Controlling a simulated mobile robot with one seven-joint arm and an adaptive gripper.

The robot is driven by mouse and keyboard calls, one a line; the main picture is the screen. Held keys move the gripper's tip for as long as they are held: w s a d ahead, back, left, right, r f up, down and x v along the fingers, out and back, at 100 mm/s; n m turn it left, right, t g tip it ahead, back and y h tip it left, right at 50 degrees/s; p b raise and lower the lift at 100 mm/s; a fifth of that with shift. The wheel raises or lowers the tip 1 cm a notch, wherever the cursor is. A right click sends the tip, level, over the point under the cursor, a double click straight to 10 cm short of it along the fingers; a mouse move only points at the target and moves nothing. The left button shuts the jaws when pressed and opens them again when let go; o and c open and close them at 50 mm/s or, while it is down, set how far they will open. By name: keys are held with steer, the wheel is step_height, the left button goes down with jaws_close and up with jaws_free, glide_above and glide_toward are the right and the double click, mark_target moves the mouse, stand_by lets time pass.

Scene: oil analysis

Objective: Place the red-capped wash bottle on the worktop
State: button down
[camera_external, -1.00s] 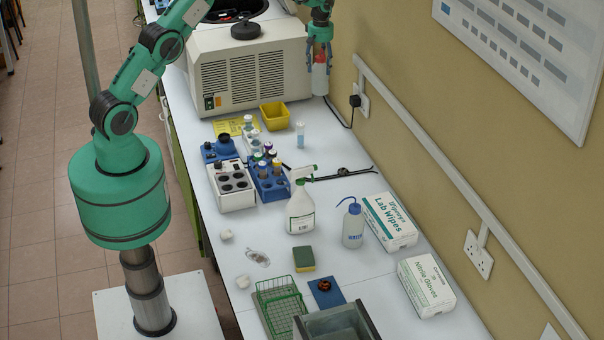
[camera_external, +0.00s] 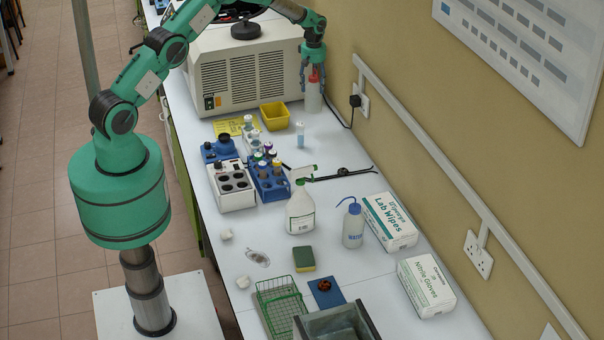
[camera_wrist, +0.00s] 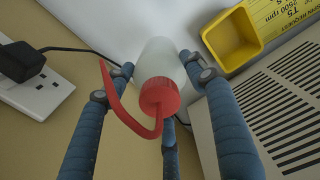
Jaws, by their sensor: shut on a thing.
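The red-capped wash bottle (camera_external: 313,98) is a whitish bottle with a red cap and bent red spout. It is upright at the back of the worktop (camera_external: 345,180), right beside the beige machine. Its cap (camera_wrist: 160,96) and spout fill the middle of the wrist view, with the pale body below. My gripper (camera_external: 313,72) is above the bottle, its blue fingers around the cap region and shut on it. Whether the bottle's base touches the worktop cannot be told for sure; it looks at or very near the surface.
The beige vented machine (camera_external: 243,72) stands close on the left, the wall with a socket (camera_wrist: 35,88) and black plug on the right. A yellow bin (camera_external: 274,116) is in front. A blue-capped wash bottle (camera_external: 353,226) and spray bottle (camera_external: 300,210) stand farther forward.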

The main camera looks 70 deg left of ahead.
mark_target(313, 105)
steer(key=shift+f, duration=0.1)
steer(key=shift+f+p, duration=0.5)
steer(key=shift+f, duration=2.35)
steer(key=shift+f+p, duration=0.4)
steer(key=shift+f, duration=1.7)
steer(key=c, duration=0.6)
jaws_free()
steer(key=shift+c, duration=0.2)
steer(key=shift+r+b, duration=1.15)
steer(key=shift+r, duration=4.9)
